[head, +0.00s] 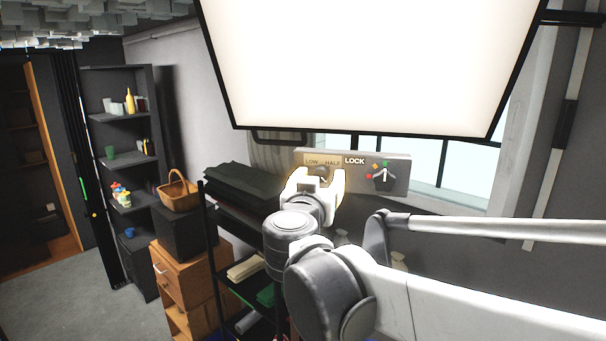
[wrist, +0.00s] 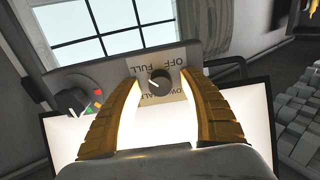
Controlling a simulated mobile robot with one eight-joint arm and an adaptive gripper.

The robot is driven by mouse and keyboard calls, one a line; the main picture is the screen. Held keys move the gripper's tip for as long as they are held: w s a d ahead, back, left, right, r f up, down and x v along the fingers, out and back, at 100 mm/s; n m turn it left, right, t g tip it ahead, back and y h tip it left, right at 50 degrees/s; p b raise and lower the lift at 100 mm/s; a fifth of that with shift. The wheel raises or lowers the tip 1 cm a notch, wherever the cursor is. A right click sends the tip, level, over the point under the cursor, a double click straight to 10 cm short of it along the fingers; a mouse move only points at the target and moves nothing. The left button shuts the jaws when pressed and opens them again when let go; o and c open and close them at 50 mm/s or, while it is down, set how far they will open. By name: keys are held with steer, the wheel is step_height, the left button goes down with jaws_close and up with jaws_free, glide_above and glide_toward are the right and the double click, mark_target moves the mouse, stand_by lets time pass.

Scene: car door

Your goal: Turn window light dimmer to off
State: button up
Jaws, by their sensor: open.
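The window light dimmer is a small dark round knob (wrist: 158,81) on a beige plate with OFF, FULL, LOW and HALF printed round it. The lettering appears upside down in the wrist view. The knob has a short white pointer mark on its left side; its exact setting is too small to read surely. In the head view the plate (head: 313,158) shows LOW and HALF, the rest hidden by my gripper. My gripper (head: 314,178) is open in front of the plate. In the wrist view its yellow-brown fingers (wrist: 158,79) stand on either side of the knob, apparently without touching it.
A large light panel (head: 365,65) glows bright white above. The grey control box (head: 401,168) also holds a LOCK knob (head: 383,176) with coloured marks, close by on the right. A shelf (head: 118,160), drawers and a basket (head: 177,192) stand to the left.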

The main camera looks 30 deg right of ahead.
steer(key=shift+w, duration=0.1)
jaws_close()
steer(key=shift+n, duration=0.3)
